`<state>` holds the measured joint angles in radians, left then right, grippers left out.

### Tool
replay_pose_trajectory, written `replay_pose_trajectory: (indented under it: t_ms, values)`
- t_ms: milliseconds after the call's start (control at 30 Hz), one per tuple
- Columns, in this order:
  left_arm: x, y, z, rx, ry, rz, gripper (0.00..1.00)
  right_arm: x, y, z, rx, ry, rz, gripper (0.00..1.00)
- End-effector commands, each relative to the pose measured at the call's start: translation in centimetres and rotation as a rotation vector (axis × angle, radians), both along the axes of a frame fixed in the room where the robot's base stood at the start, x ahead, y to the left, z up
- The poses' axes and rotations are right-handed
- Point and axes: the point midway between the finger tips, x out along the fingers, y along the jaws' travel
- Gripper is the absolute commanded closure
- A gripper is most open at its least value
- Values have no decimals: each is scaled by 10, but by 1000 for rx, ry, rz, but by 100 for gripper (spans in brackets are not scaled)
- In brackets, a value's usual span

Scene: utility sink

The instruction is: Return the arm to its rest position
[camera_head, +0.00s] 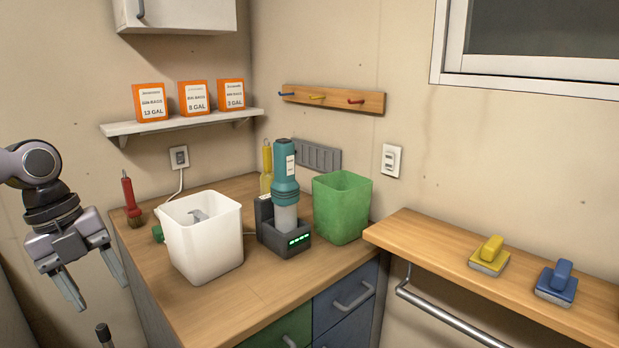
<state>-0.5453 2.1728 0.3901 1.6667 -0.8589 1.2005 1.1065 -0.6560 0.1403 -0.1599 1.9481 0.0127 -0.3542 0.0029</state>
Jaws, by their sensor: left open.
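My left gripper (88,275) hangs at the left of the head view, with its fingers pointing down and spread apart. It is open and nothing shows between its fingers. It is in front of and to the left of the wooden counter (240,300), apart from everything on it. My left arm (38,165) comes in from the left edge. My right gripper does not show.
The counter holds a white bin (205,250), a green bin (342,207), a teal device in a dark dock (286,185) and a red-handled brush (130,200). A wooden ledge at right (420,235) carries a yellow scrubber (489,255) and a blue one (556,283).

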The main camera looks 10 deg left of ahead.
Motion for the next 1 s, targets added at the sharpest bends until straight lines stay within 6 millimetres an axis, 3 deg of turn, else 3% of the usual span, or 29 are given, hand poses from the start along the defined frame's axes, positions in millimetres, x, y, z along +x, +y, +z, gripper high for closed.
replay_pose_trajectory:
  t_ms: [500,1000]
  values:
    - [-15,6,-103,-689,-305,355,42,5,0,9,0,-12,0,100]
    - [-49,-4,-208,-987,-520,992,42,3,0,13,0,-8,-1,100]
